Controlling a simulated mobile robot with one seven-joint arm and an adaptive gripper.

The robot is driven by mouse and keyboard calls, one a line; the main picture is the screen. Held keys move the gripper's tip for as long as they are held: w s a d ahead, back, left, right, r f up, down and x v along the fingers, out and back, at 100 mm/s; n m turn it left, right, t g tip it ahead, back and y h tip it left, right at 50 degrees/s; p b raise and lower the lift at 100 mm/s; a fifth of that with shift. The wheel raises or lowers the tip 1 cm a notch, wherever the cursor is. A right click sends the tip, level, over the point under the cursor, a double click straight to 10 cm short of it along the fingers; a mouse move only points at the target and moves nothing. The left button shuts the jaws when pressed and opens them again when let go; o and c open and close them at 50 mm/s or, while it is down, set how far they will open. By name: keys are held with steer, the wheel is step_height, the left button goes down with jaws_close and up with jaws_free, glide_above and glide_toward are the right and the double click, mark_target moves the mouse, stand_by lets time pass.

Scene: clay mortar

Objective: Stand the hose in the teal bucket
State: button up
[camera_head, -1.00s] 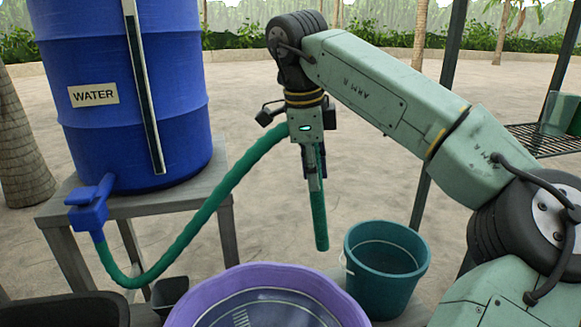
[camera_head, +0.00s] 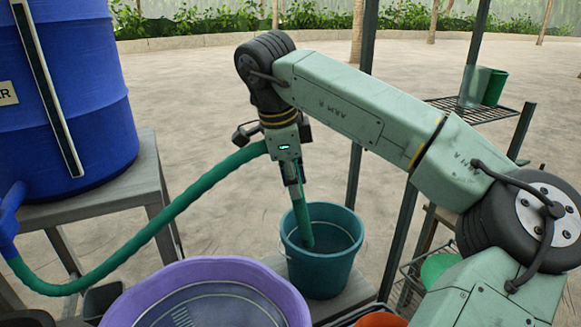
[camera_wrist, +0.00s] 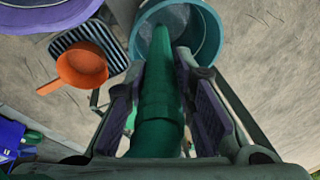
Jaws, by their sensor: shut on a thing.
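The green hose (camera_head: 130,240) runs from the tap of the blue water barrel (camera_head: 75,100) up to my gripper (camera_head: 296,186). My gripper is shut on the hose near its free end, which points down. The hose end reaches inside the rim of the teal bucket (camera_head: 318,268) in the head view. In the wrist view the hose (camera_wrist: 157,105) lies between the two fingers (camera_wrist: 160,95) and its far end overlaps the teal bucket (camera_wrist: 210,45). I cannot tell whether the hose end touches the bucket's bottom.
A purple basin (camera_head: 285,290) stands left of the bucket in front. A wire rack (camera_head: 480,112) with green cups (camera_head: 494,88) stands behind at right, with dark posts nearby.

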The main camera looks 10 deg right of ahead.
mark_target(305, 227)
steer(key=b+x, duration=0.7)
steer(key=x, duration=0.7)
steer(key=shift+w+f, duration=0.1)
steer(key=shift+f, duration=0.2)
steer(key=o, duration=1.1)
steer(key=o, duration=0.8)
steer(key=shift+d+p+v, duration=0.15)
steer(key=shift+p+v, duration=1.55)
steer(key=shift+v, duration=1.05)
steer(key=shift+d+p+v, duration=0.1)
steer(key=shift+p+v, duration=1.6)
steer(key=shift+v, duration=1)
